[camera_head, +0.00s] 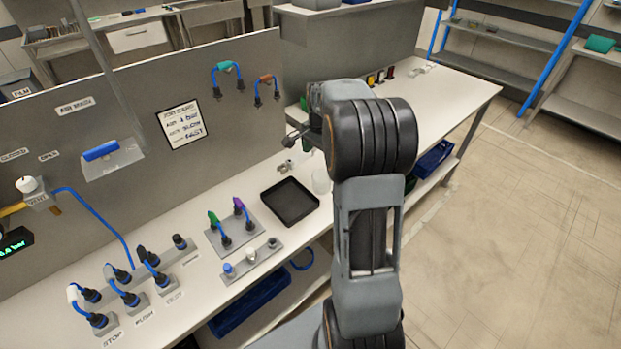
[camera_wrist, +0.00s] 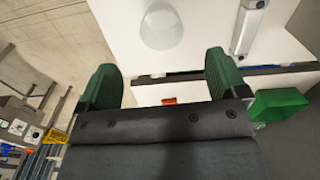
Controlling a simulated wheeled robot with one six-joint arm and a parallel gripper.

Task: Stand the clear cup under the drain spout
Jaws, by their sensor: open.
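The clear cup (camera_head: 321,182) stands on the white bench right of the black tray, partly hidden by my arm. In the wrist view the clear cup (camera_wrist: 162,27) appears as a pale round shape just beyond my fingertips, roughly centred between them. My gripper (camera_wrist: 161,68) has green-padded fingers spread apart, with nothing between them. In the head view it is mostly hidden behind my arm. A small metal fitting (camera_head: 286,167) sits at the panel's foot left of the cup. I cannot tell whether it is the drain spout. A grey metal piece (camera_wrist: 248,28) shows right of the cup in the wrist view.
A black tray (camera_head: 290,202) lies left of the cup. Plates with green and purple hose connectors (camera_head: 225,229) and several blue-hosed plugs (camera_head: 120,280) stand nearer on the left. The grey panel (camera_head: 140,110) backs the bench. A green object (camera_wrist: 279,104) is right of my fingers.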

